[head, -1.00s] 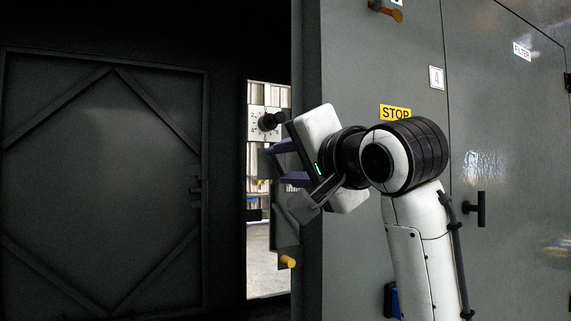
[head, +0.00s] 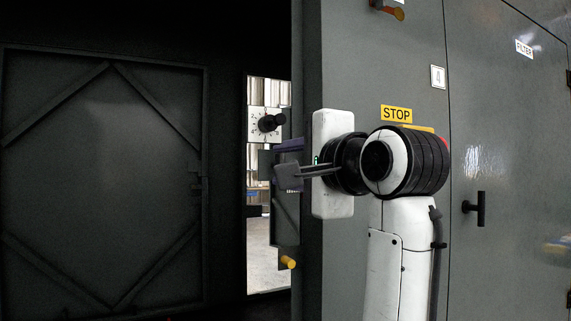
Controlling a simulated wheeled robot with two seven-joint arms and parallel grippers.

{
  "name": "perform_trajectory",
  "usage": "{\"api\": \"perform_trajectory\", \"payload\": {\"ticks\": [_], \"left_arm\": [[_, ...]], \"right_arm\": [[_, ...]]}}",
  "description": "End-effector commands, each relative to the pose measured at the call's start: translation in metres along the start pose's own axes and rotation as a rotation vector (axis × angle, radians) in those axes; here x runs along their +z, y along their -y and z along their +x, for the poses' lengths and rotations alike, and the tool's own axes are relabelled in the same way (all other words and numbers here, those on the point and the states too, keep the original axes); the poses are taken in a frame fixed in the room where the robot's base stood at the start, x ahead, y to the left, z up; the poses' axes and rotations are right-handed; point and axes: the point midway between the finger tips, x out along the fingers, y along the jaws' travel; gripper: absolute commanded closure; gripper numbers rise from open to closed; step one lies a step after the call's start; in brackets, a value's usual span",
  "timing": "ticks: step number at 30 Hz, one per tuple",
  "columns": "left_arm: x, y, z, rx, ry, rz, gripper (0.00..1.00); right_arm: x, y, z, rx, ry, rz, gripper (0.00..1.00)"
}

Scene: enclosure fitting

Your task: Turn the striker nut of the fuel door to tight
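A dark braced door panel (head: 105,180) stands at the left in the head view, with a small latch fitting (head: 198,186) at its right edge. No label shows whether this is the fuel door. I cannot make out the striker nut. My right gripper (head: 284,163) points left at the edge of the grey enclosure wall, in front of the narrow opening. Its fingers overlap a dark bracket-like part, so their gap and any contact cannot be told. My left gripper is out of view.
A numbered dial plate with a black knob (head: 270,122) is just above the gripper. A yellow knob (head: 288,262) is below it. Grey doors at the right carry a STOP label (head: 396,114) and a black handle (head: 480,209). An orange-tipped handle (head: 397,13) is above.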

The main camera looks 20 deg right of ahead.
Motion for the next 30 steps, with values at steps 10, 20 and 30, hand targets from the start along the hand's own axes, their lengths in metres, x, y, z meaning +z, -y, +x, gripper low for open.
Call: {"api": "perform_trajectory", "payload": {"ticks": [10,20,30], "left_arm": [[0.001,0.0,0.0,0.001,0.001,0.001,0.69],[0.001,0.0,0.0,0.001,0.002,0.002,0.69],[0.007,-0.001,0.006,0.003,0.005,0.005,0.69]], "right_arm": [[-0.001,-0.001,0.0,0.003,-0.002,0.006,0.64],[0.0,0.0,0.0,0.001,0.0,0.003,0.48],[0.0,0.0,-0.039,-0.006,0.001,0.003,0.48]]}}
